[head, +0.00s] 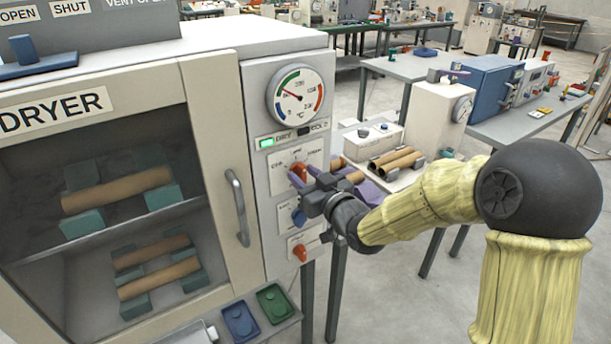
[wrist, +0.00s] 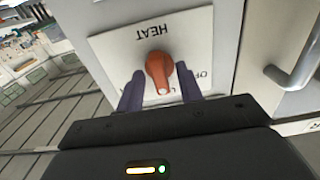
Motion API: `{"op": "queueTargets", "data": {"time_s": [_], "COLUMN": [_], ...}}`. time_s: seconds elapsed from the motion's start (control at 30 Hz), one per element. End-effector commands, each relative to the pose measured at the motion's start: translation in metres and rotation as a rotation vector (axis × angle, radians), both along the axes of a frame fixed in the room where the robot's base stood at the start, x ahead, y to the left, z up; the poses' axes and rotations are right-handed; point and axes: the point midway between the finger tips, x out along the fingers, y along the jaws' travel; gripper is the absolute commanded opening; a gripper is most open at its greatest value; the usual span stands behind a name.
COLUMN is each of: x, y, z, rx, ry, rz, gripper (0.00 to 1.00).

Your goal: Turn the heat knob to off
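The heat knob (head: 299,170) is orange-red and sits on a white plate on the dryer's front panel, under the round gauge. In the wrist view the knob (wrist: 159,70) shows upside down under the HEAT label. Its white dot points toward my gripper, at the mostly hidden label beginning with L. The OFF label (wrist: 201,75) is to the right there, partly covered. My gripper (wrist: 160,92) is open, with one purple finger on each side of the knob's pointer end. I cannot tell whether either finger touches it. In the head view my gripper (head: 304,177) partly hides the knob.
A blue knob (head: 299,216) and another red knob (head: 300,252) sit below on the same panel. The dryer door's handle (head: 238,208) is to the left. A bench with brown tubes (head: 394,160) stands behind my arm. A blue tray (head: 240,321) sits low in front.

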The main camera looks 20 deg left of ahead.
Motion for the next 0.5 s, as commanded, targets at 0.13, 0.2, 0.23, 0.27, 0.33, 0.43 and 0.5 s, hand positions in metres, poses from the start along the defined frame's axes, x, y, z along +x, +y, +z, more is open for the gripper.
{"op": "queueTargets", "data": {"time_s": [0.13, 0.2, 0.23, 0.27, 0.33, 0.43, 0.5], "x": [-0.0001, -0.0001, -0.0002, -0.0002, -0.0002, -0.0002, -0.0002], "y": [-0.0004, -0.0004, -0.0005, -0.0005, -0.0005, -0.0007, -0.0007], "z": [-0.0002, -0.0002, -0.0002, -0.0002, -0.0002, -0.0003, -0.0005], "rx": [0.000, 0.000, 0.000, 0.000, 0.000, 0.000, -0.001], "ry": [0.000, 0.000, 0.000, 0.000, 0.000, 0.000, -0.002], "rz": [0.000, 0.000, 0.000, 0.000, 0.000, -0.001, -0.001], "gripper": [0.32, 0.19, 0.13, 0.07, 0.00, 0.00, 0.00]}}
